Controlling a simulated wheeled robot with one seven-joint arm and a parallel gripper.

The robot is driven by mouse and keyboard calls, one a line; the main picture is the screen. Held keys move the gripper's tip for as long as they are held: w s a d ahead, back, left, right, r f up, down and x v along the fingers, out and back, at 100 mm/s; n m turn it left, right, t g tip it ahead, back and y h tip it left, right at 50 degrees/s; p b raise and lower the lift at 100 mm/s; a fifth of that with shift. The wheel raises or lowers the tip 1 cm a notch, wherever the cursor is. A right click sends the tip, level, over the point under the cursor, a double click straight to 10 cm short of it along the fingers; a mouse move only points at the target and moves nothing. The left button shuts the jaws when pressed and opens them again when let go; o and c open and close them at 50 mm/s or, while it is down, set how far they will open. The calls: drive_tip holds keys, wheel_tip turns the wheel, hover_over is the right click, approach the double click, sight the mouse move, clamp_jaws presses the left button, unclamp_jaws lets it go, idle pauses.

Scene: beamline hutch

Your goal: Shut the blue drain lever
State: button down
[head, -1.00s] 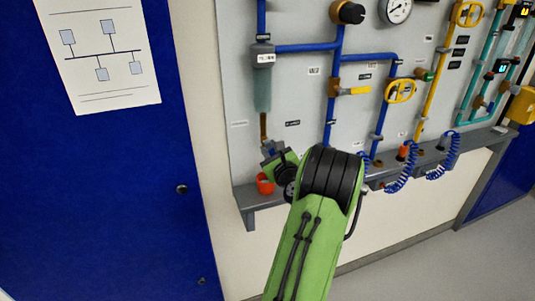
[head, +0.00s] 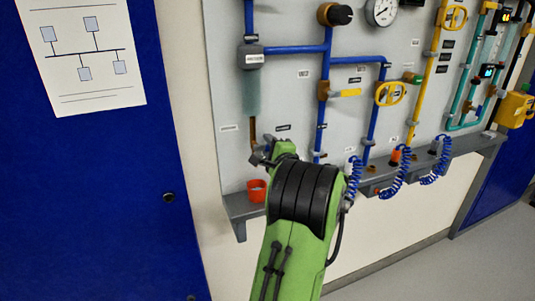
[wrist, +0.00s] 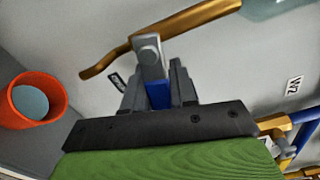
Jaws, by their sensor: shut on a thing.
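The blue drain lever (wrist: 158,95) shows in the wrist view as a short blue strip between my gripper's fingers, below a grey valve body (wrist: 149,52) on a brass drain pipe (wrist: 190,22). My gripper (wrist: 158,80) is shut on the lever, with one grey finger on each side of it. In the head view my gripper (head: 264,152) is at the lower end of the brass pipe (head: 253,130), under the clear bowl (head: 252,96). The lever itself is hidden there by my wrist and arm.
An orange cup (head: 257,191) stands on the grey ledge (head: 236,208) just below the gripper; it also shows in the wrist view (wrist: 35,101). Right of it are blue pipes, a yellow lever (head: 347,93), a yellow handwheel (head: 391,93) and coiled blue hoses (head: 395,180).

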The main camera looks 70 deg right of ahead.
drive_tip(key=shift+r+n+b, duration=0.2)
drive_tip(key=shift+n+b, duration=0.15)
drive_tip(key=shift+n, duration=0.3)
drive_tip(key=shift+r+n+b, duration=0.2)
drive_tip(key=shift+n+b, duration=0.1)
drive_tip(key=shift+n, duration=0.35)
drive_tip(key=c, duration=1)
unclamp_jaws()
drive_tip(key=shift+r, duration=0.1)
drive_tip(key=b+v, duration=0.1)
drive_tip(key=v, duration=1.4)
drive_tip(key=shift+s+a, duration=0.25)
drive_tip(key=shift+s, duration=0.05)
